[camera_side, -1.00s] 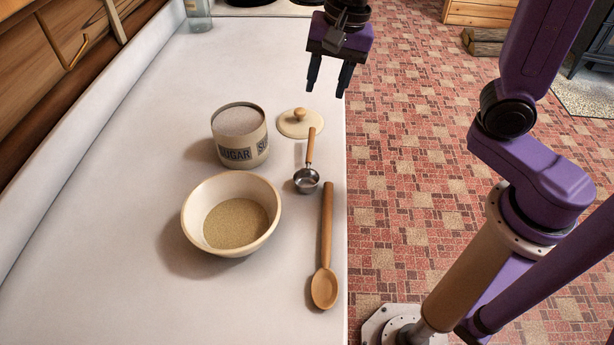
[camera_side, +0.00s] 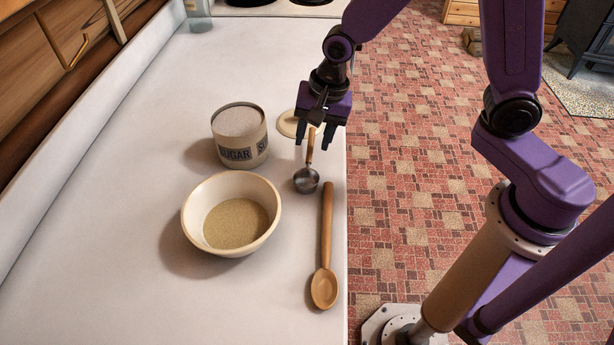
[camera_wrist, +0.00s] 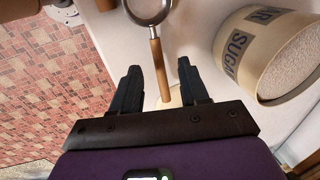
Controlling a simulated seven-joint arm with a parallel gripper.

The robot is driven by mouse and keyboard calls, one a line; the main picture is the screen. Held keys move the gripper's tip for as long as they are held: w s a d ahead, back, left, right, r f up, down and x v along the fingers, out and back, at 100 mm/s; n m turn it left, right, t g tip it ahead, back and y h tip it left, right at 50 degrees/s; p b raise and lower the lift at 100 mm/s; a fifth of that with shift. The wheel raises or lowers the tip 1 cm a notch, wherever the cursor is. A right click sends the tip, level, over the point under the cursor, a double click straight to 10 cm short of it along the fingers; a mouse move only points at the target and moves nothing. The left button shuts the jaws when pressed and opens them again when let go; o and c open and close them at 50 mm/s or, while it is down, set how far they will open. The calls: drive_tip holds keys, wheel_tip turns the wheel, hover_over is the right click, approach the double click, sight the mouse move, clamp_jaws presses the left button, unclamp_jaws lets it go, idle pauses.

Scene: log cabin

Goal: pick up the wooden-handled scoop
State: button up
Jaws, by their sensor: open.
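The wooden-handled scoop has a round metal bowl (camera_side: 306,180) and a thin wooden handle (camera_side: 310,150). It lies on the white counter to the right of the sugar canister. My gripper (camera_side: 313,143) is above the handle in the side view, its fingers pointing down and apart. In the wrist view the scoop's bowl (camera_wrist: 147,8) is at the top edge. Its handle (camera_wrist: 157,62) runs down between the two open fingertips of my gripper (camera_wrist: 158,76). Nothing is held. I cannot tell the exact height of the fingers over the handle.
The sugar canister (camera_side: 239,136) stands left of the scoop. A pale lid (camera_side: 287,124) is partly hidden behind my gripper. A cream bowl (camera_side: 193,222) holding tan grains and a wooden spoon (camera_side: 326,235) lie nearer. The counter's right edge is close; the counter (camera_side: 110,190) is clear at left.

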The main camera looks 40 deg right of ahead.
sight(310, 151)
drive_tip(key=shift+w+a+f, duration=0.1)
drive_tip(key=shift+a+f, duration=0.05)
drive_tip(key=shift+f, duration=0.7)
drive_tip(key=shift+a+f, duration=0.15)
drive_tip(key=shift+f, duration=0.65)
clamp_jaws()
drive_tip(key=shift+r, duration=0.15)
